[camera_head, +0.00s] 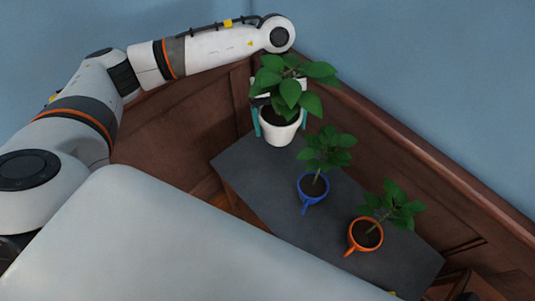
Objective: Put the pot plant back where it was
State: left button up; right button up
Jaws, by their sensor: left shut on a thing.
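A leafy green plant in a white pot (280,130) is at the far left end of a dark grey tabletop (245,160). My left gripper (280,122) has its teal fingers on either side of the white pot and is shut on it. The leaves hide part of the gripper. The pot looks upright; I cannot tell whether its base touches the tabletop. A plant in a blue cup (312,187) stands near the middle of the tabletop. A plant in an orange cup (365,235) stands farther right. My right gripper is not in view.
Brown wood panelling (180,125) runs behind the table along both walls and meets in a corner near the white pot. Blue wall (440,80) rises above it. Bare tabletop shows left of the blue cup and at the right end.

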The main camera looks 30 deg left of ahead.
pick_arm(q)
jog(key=shift+w+a+f+n+t+h+b, duration=0.25)
jog(key=shift+w+a+f+n+t+b, duration=1.2)
jog(key=shift+f, duration=3.75)
jog(key=shift+w+a+f+n+t+h+b, duration=0.3)
jog(key=shift+w+a+f+n+b, duration=1.25)
jog(key=shift+f+n+b, duration=2.65)
jog(key=shift+w+a+f+n+t+h+b, duration=0.15)
jog(key=shift+w+a+f+n+t+b, duration=1.3)
jog(key=shift+f, duration=4.7)
jog(key=shift+w+d+n+g+p, duration=0.45)
jog(key=shift+w+n+p, duration=0.1)
jog(key=shift+p, duration=0.15)
jog(key=shift+f, duration=0.15)
jog(key=o, duration=1.4)
jog(key=shift+s, duration=0.1)
jog(key=shift+c, duration=0.2)
